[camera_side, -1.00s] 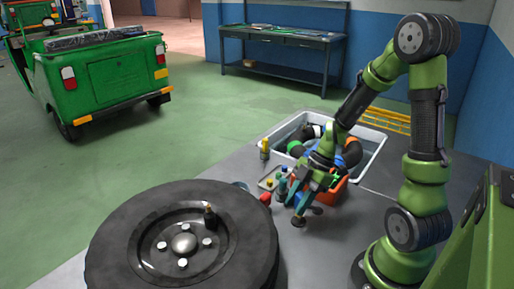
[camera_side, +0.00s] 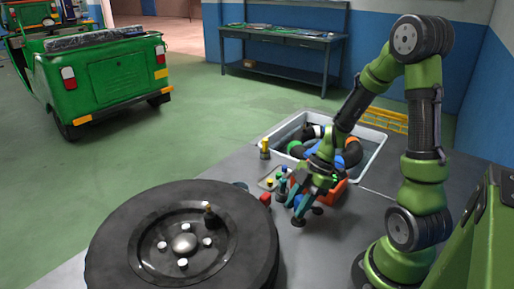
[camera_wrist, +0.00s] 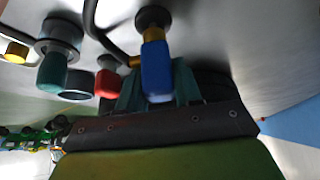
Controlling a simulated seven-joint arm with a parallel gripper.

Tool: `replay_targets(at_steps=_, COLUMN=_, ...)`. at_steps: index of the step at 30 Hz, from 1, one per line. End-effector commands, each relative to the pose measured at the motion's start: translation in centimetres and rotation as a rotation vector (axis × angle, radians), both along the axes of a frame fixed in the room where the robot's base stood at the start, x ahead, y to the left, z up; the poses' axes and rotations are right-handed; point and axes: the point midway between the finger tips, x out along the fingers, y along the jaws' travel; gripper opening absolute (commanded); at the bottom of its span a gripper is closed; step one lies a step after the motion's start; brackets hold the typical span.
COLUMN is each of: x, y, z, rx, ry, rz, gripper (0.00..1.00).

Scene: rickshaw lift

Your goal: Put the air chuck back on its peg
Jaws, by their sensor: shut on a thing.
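My gripper (camera_side: 300,207) points down over the grey floor plate, right of the tyre. In the wrist view its teal fingers (camera_wrist: 158,72) stand on either side of a blue-bodied piece with a brass fitting, which looks like the air chuck (camera_wrist: 157,75); the fingers are shut on it. A dark hose (camera_wrist: 100,42) curves to the brass fitting. A round dark disc (camera_wrist: 152,17) shows just beyond the chuck's end. I cannot tell which of the nearby posts is its peg, or whether chuck and disc touch. In the side view the fingers hide most of the chuck.
A red-capped piece (camera_wrist: 108,83), a green piece (camera_wrist: 53,72) and a yellow piece (camera_wrist: 15,52) stand close by. The large wheel (camera_side: 120,235) lies to the left. A grey-white tub (camera_side: 374,150) and an orange-red bin (camera_side: 333,192) stand behind the gripper.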

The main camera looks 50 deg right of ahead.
Motion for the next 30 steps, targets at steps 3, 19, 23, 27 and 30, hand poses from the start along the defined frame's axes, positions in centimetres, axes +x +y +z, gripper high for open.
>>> replay_targets(at_steps=3, x=0.0, y=0.0, z=-0.2, rx=0.001, ry=0.001, rz=0.0, gripper=0.0)
replay_targets(at_steps=19, x=0.0, y=0.0, z=-0.9, rx=0.001, ry=0.0, rz=-0.001, gripper=0.0)
replay_targets(at_steps=23, x=0.0, y=0.0, z=-1.1, rx=0.001, ry=0.001, rz=0.0, gripper=0.0)
replay_targets(at_steps=27, x=0.0, y=0.0, z=-1.3, rx=0.001, ry=0.001, rz=0.0, gripper=0.0)
replay_targets(at_steps=30, x=0.0, y=0.0, z=-1.5, rx=0.002, ry=0.001, rz=-0.001, gripper=0.0)
